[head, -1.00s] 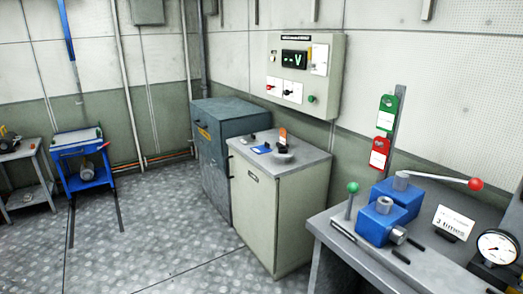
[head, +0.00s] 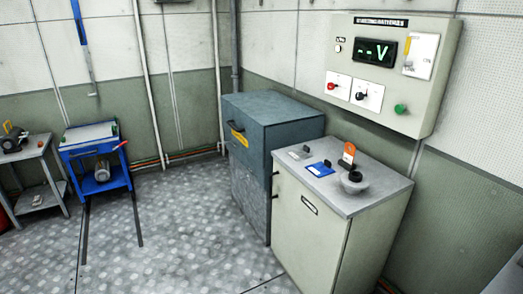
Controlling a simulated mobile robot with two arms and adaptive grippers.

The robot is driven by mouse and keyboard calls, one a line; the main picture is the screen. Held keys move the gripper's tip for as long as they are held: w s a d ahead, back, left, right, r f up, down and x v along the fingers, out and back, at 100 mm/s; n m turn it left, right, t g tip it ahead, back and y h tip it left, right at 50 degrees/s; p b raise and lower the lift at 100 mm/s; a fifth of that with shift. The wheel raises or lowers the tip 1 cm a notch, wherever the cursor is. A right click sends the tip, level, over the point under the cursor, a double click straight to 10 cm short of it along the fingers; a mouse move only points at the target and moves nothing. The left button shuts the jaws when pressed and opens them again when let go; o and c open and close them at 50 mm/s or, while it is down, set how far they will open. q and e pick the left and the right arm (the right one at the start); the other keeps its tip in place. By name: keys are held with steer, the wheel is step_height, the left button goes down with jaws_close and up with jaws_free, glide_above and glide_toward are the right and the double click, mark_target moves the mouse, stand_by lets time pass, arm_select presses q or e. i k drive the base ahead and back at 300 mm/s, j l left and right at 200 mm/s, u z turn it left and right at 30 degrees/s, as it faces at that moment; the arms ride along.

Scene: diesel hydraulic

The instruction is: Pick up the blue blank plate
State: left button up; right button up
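The blue blank plate (head: 319,169) lies flat on the grey top of the cream cabinet (head: 383,189), near its front left edge. It appears as a small blue rectangle. A small grey plate-like item (head: 299,153) lies behind it to the left. A round grey dish (head: 355,183) with a dark object on it and an upright orange tag (head: 348,154) stand to its right. Neither of my grippers shows in the head view.
A blue-grey chest (head: 270,120) stands against the cabinet's left side. A wall panel (head: 392,72) with switches hangs above the cabinet. A blue cart (head: 95,158) and a grey table (head: 36,155) stand at the left. The patterned floor (head: 180,220) in front is clear.

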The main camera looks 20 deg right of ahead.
mark_target(319, 169)
steer(key=i+z, duration=0.15)
steer(key=i, duration=0.35)
steer(key=i+j+z, duration=0.15)
steer(key=i, duration=0.3)
steer(key=i+j+z, duration=0.15)
steer(key=i, duration=0.35)
steer(key=j, duration=0.1)
